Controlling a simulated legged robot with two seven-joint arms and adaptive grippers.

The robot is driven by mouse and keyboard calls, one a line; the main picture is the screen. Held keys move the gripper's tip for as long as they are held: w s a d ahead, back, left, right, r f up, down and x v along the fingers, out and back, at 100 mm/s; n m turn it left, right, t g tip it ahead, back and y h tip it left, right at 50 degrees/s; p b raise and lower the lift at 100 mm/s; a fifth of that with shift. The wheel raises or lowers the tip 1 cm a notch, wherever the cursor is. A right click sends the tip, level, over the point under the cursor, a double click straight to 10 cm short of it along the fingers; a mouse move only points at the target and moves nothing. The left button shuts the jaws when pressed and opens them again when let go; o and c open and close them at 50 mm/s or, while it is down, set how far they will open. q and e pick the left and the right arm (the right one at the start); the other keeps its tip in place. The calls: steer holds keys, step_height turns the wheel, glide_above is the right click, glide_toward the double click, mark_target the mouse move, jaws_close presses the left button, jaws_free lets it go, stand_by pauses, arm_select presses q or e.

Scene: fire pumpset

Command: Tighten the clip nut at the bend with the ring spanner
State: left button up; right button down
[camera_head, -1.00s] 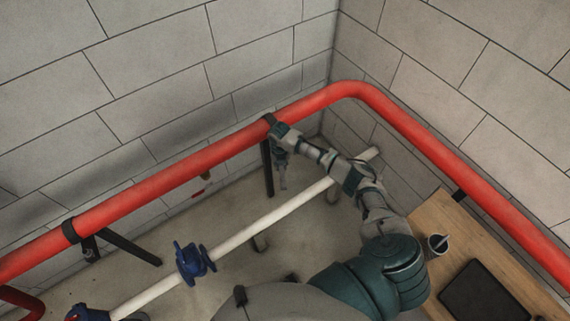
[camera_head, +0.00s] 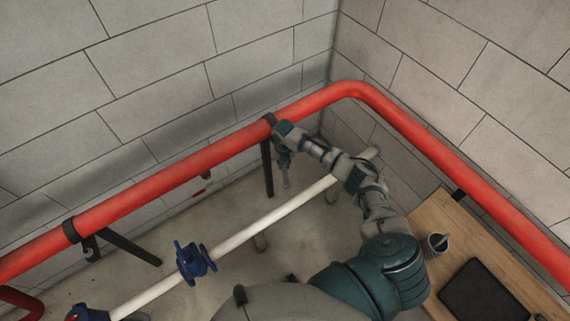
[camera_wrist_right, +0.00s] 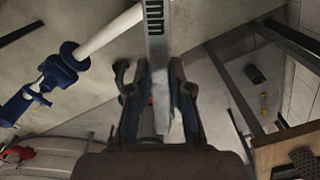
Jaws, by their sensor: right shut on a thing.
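The red pipe (camera_head: 170,178) runs along the left wall to a bend (camera_head: 347,90) in the corner. A dark clip (camera_head: 269,119) wraps the pipe just left of the bend; its nut is too small or hidden to make out. My right gripper (camera_head: 285,169) hangs just below and right of this clip. In the right wrist view the gripper (camera_wrist_right: 160,98) is shut on the grey metal spanner (camera_wrist_right: 156,45), whose shaft with dark "mm" lettering runs up out of the picture. The ring end is out of view, so its contact with the nut cannot be told. My left gripper is not in view.
A white pipe (camera_head: 262,223) with a blue flange (camera_head: 191,262) runs below the red pipe. Another clip (camera_head: 71,231) with a bracket sits farther left. A wooden table (camera_head: 447,206) at right holds a cup (camera_head: 437,243) and a dark tablet-like slab (camera_head: 484,292).

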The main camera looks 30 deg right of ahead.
steer(key=shift+d+r, duration=0.1)
steer(key=shift+d, duration=0.1)
steer(key=shift+d+f+b, duration=0.2)
steer(key=shift+f+b, duration=0.2)
steer(key=shift+f, duration=0.2)
steer(key=shift+a+f, duration=0.1)
steer(key=shift+f, duration=0.2)
arm_select(q)
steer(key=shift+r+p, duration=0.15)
steer(key=shift+p, duration=0.4)
arm_select(e)
steer(key=shift+d+r, duration=0.35)
steer(key=shift+r, duration=0.4)
